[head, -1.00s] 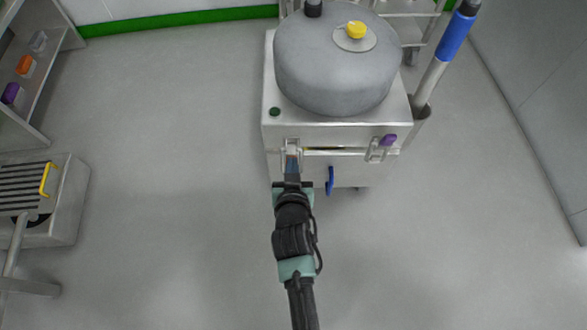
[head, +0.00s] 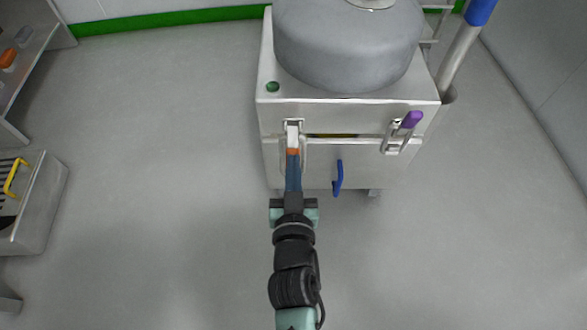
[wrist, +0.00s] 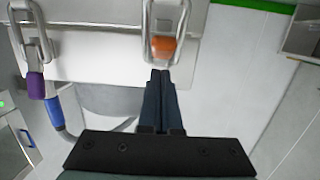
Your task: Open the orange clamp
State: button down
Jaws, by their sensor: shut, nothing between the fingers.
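The orange clamp is a metal toggle latch on the left of the steel cabinet's front, with an orange tip (head: 292,152) on its lever. The orange tip also shows in the wrist view (wrist: 163,48), hanging within the metal loop. My gripper (head: 292,162) is shut and empty, its blue-grey fingers together. In the wrist view my gripper (wrist: 160,76) has its fingertips just at the lower edge of the orange tip. I cannot tell whether they touch it. The gripper partly covers the clamp in the head view.
A second clamp with a purple tip (head: 411,119) is on the cabinet's right front. A blue handle (head: 338,177) sticks out between them. A grey drum (head: 345,50) stands on the cabinet (head: 360,115).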

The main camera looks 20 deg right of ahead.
jog(key=shift+f+b, duration=0.55)
jog(key=shift+b, duration=0.05)
jog(key=shift+f, duration=0.15)
